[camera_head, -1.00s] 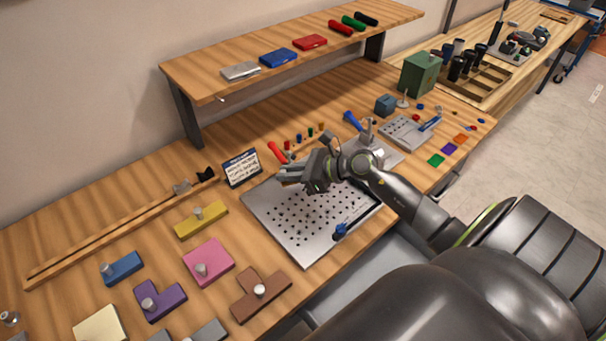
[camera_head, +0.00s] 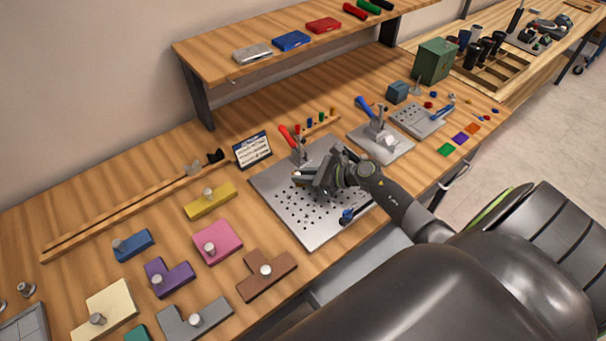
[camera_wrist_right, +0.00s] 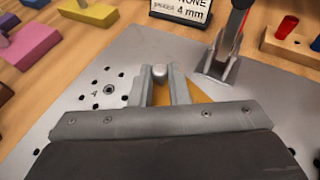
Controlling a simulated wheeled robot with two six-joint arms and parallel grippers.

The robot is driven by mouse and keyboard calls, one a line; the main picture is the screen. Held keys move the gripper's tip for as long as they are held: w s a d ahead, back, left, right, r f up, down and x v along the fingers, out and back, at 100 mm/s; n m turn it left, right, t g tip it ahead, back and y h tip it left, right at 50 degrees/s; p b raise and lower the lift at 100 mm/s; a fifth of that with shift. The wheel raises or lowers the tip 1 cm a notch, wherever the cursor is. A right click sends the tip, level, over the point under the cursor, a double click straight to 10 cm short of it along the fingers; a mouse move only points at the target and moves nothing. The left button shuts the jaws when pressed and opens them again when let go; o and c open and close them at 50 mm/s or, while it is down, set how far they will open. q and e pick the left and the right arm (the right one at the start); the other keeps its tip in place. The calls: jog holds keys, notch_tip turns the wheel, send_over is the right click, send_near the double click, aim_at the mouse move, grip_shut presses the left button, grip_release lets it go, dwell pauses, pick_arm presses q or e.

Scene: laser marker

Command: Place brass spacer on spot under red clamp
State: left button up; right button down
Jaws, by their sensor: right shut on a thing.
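The red clamp (camera_head: 291,139) stands at the back edge of the perforated metal plate, its handle tilted up; it also shows in the right wrist view (camera_wrist_right: 231,40). My right gripper (camera_head: 303,179) is over the plate, in front of the clamp. In the wrist view its fingers (camera_wrist_right: 160,90) are shut on a silver knob (camera_wrist_right: 159,73). A golden-yellow piece, the brass spacer (camera_wrist_right: 198,95), shows between and beside the fingers; most of it is hidden by the gripper. Whether it touches the plate I cannot tell. The spot under the clamp is not clearly visible. My left gripper is out of view.
The perforated plate (camera_head: 308,238) has a small blue-handled tool (camera_head: 347,215) at its front right. A printed card (camera_head: 252,150) stands behind its left corner. Knobbed coloured blocks, including a pink one (camera_head: 217,242), lie to the left. A blue-handled clamp (camera_head: 372,113) stands on another plate to the right.

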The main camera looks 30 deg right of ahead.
jog(key=shift+f, duration=0.15)
jog(key=c, duration=1.4)
grip_release()
jog(key=shift+s+d+r, duration=0.1)
jog(key=shift+r, duration=0.15)
jog(key=b+v, duration=0.1)
jog(key=v, duration=0.4)
jog(key=b+v, duration=0.1)
jog(key=v, duration=0.4)
jog(key=shift+s+d+f+b, duration=0.1)
jog(key=shift+s+f+b, duration=0.1)
jog(key=shift+b, duration=0.2)
jog(key=shift+v, duration=0.8)
jog(key=shift+r, duration=0.1)
